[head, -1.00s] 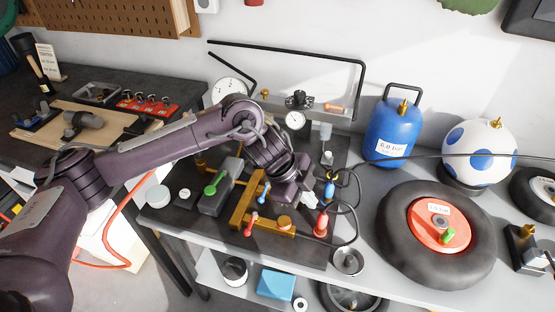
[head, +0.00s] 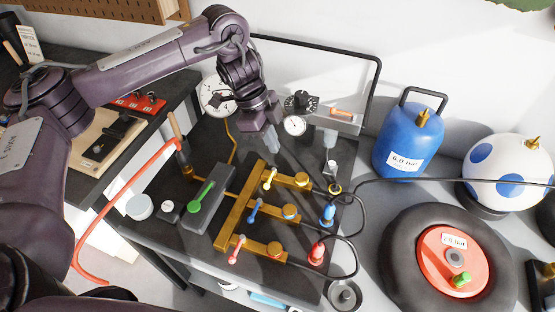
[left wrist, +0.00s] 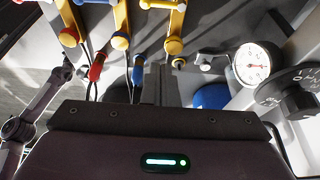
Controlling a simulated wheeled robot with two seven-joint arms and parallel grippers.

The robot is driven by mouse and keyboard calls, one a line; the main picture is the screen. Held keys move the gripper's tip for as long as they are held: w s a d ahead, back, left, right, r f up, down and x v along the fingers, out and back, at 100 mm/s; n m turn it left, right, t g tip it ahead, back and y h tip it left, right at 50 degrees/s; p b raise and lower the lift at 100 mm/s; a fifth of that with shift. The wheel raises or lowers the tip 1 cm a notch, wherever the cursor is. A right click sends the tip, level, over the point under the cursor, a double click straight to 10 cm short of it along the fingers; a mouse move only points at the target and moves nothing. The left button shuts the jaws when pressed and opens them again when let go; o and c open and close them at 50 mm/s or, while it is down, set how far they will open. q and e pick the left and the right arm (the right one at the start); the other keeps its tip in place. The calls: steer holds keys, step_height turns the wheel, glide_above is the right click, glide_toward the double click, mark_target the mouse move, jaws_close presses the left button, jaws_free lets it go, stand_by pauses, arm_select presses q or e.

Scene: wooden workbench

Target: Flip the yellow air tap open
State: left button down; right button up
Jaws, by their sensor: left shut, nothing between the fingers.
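The yellow tap lever (head: 269,178) sits on the rearmost branch of the brass manifold (head: 236,222), pointing across that branch. A blue lever (head: 253,210) and a red lever (head: 237,249) sit on the other branches, also crosswise. My left gripper (head: 275,147) is shut and empty, above and behind the yellow lever, apart from it. In the left wrist view its fingers (left wrist: 155,85) point toward the hose ends, with the manifold branches (left wrist: 121,15) at the top edge.
A grey block with a green lever (head: 201,194) stands left of the manifold. Black hoses run right from yellow, blue (head: 327,214) and red (head: 317,253) connectors. Behind are gauges (head: 293,125) and a black frame. A blue tank (head: 408,140) and tyre (head: 392,245) stand right.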

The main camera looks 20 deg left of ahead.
arm_select(q)
steer(key=s, duration=0.1)
steer(key=p, duration=0.3)
glide_above(270, 180)
steer(key=d, duration=0.4)
step_height(270, 180, down, 9)
steer(key=a+f, duration=0.1)
steer(key=a+f+p, duration=0.1)
steer(key=a, duration=0.1)
steer(key=shift+p, duration=0.3)
steer(key=shift+a+f, duration=0.2)
steer(key=shift+a, duration=0.05)
arm_select(e)
steer(key=s+r, duration=0.1)
steer(key=r, duration=0.2)
steer(key=s+r, duration=0.1)
steer(key=shift+s+r, duration=0.3)
arm_select(q)
steer(key=shift+a+m, duration=0.2)
steer(key=shift+m, duration=0.2)
arm_select(e)
steer(key=shift+s+a, duration=0.3)
steer(key=shift+a, duration=0.05)
